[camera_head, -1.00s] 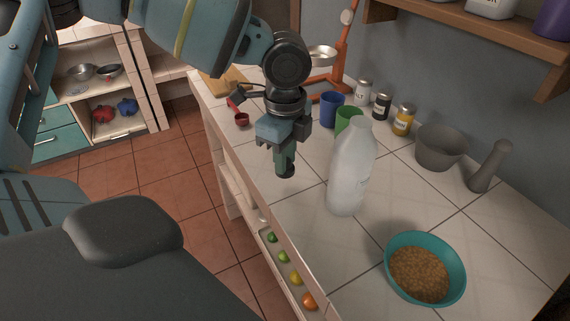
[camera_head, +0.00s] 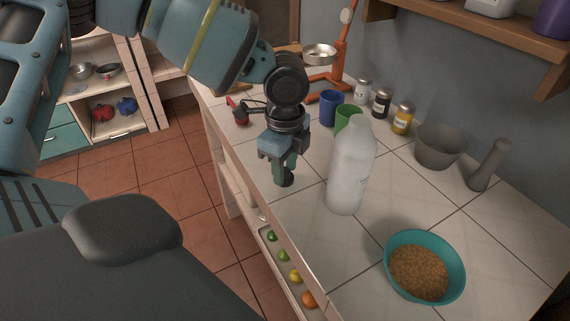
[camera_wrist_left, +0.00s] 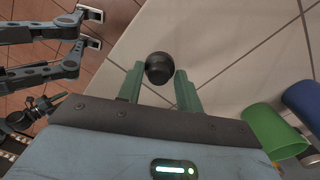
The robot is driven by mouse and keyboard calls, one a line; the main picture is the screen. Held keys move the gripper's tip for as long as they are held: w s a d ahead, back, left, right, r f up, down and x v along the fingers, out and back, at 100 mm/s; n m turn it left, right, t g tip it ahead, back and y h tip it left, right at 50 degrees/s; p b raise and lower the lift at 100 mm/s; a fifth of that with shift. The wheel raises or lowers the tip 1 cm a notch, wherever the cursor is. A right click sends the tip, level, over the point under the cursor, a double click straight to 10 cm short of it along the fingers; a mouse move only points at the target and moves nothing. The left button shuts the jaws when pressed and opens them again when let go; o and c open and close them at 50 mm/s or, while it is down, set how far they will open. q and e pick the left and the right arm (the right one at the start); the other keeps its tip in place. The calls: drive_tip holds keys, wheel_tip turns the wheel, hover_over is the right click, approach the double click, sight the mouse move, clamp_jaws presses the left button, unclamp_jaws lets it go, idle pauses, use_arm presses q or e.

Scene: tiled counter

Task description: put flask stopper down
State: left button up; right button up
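The flask stopper (camera_head: 286,180) is a small dark, rounded piece at the tips of my left gripper (camera_head: 284,176), low over the near part of the tiled counter. In the left wrist view the black stopper (camera_wrist_left: 159,68) sits between the green fingertips of my left gripper (camera_wrist_left: 160,80), which look closed on its sides. I cannot tell whether its underside touches the counter.
A white bottle (camera_head: 350,170) stands just right of my left gripper. Green (camera_head: 346,120) and blue (camera_head: 330,106) cups stand behind it. A teal bowl of grain (camera_head: 459,270) is at front right. The counter's left edge is close, with an open drawer (camera_head: 283,278) below.

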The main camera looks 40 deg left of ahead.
use_arm(q)
drive_tip(key=shift+o, duration=0.4)
drive_tip(key=shift+r, duration=0.3)
wheel_tip(320, 180, up, 12)
drive_tip(key=shift+f+p, duration=0.15)
drive_tip(key=shift+p, duration=0.25)
